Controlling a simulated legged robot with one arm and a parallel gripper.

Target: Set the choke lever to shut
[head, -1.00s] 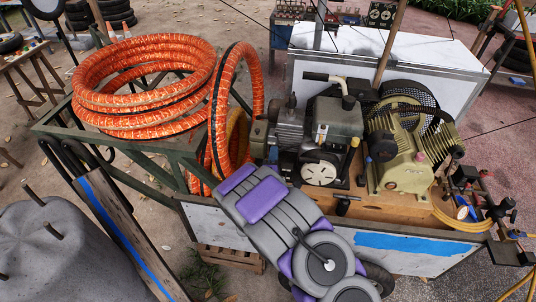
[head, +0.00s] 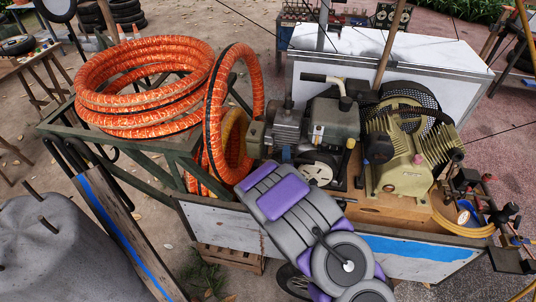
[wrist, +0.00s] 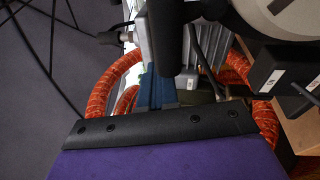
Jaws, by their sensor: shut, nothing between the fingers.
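The engine (head: 335,120) stands on the cart, with a round pale starter cover (head: 318,170) low on its front. My gripper (head: 286,154) is at its left front side, with narrow blue fingers held together and empty. In the wrist view the blue fingers (wrist: 157,88) point in among the engine parts. A dark rounded bar (wrist: 172,38) hangs just beyond or beside them; I cannot tell if it touches or if it is the choke lever. Dark boxes with white labels (wrist: 275,78) are to the right. The choke lever's setting cannot be read.
Coiled orange hose (head: 145,85) lies on the frame at left, and an upright orange loop (head: 212,115) stands close left of my gripper. The yellow compressor (head: 405,150) is right of the engine. The cart's front side panel (head: 425,262) passes behind my arm.

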